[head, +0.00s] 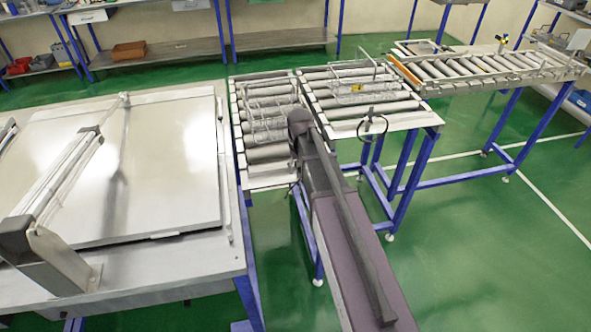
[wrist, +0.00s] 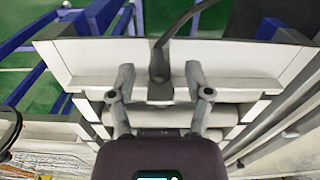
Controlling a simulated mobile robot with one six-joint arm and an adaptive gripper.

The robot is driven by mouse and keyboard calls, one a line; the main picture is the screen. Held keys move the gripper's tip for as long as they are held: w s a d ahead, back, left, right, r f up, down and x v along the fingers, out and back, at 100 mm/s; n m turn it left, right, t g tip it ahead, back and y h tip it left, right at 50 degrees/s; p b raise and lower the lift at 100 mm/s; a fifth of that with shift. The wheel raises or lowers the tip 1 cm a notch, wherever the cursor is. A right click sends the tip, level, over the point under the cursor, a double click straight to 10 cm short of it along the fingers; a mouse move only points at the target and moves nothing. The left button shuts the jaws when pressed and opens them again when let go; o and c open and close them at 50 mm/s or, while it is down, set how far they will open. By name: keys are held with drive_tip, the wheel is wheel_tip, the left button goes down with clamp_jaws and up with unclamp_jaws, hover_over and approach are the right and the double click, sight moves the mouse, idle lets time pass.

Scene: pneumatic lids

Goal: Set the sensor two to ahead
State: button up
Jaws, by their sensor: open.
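My gripper (wrist: 160,82) is open in the wrist view, its two grey fingers spread over a white end plate of a roller conveyor (wrist: 90,62). Between the fingers is a small dark sensor-like piece (wrist: 158,68) with a black cable (wrist: 178,27) running up and right. A grey block (wrist: 160,92) sits just below it. I cannot tell whether this is sensor two, which way it is set, or whether the fingers touch it. In the head view my arm reaches to the near end of the left roller conveyor (head: 268,180), and the gripper's fingers are hidden.
A large metal table with a lid (head: 150,165) stands left of the conveyor. Wire baskets (head: 268,120) (head: 352,92) lie on the two nearer roller sections. A ring-shaped handle (head: 372,127) stands at the right section's edge. Another roller conveyor (head: 480,68) runs right. Green floor is open at right.

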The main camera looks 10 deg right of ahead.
clamp_jaws()
drive_tip(key=shift+m, duration=0.4)
unclamp_jaws()
idle(0.4)
drive_tip(key=s+a, duration=0.1)
drive_tip(key=s, duration=1.4)
drive_tip(key=shift+s+a, duration=0.15)
drive_tip(key=shift+s, duration=0.15)
